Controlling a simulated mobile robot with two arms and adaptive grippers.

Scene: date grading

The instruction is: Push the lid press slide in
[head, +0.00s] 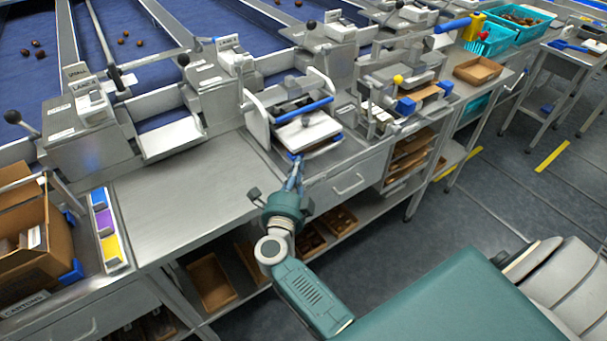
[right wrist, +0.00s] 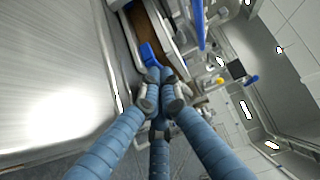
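The lid press (head: 259,122) stands on the steel bench, with a blue bar handle across it and a white plate below the bar. Its slide (head: 325,148) sticks out a little at the front under the white plate, with a blue tab at its front edge. In the right wrist view the blue tab (right wrist: 149,55) shows just beyond my fingertips, with a brown surface (right wrist: 150,25) behind it. My right gripper (head: 296,168) has its fingers drawn together, pointing at the tab; it also shows in the wrist view (right wrist: 158,78). I cannot tell whether they touch. My left gripper is out of view.
The bench top (head: 185,200) is clear to the left of the press. A cardboard box (head: 35,255) and a colored label strip (head: 105,230) lie at far left. A brown tray (head: 477,70) and teal crates (head: 490,40) stand at right. A drawer (head: 345,185) sits below the press.

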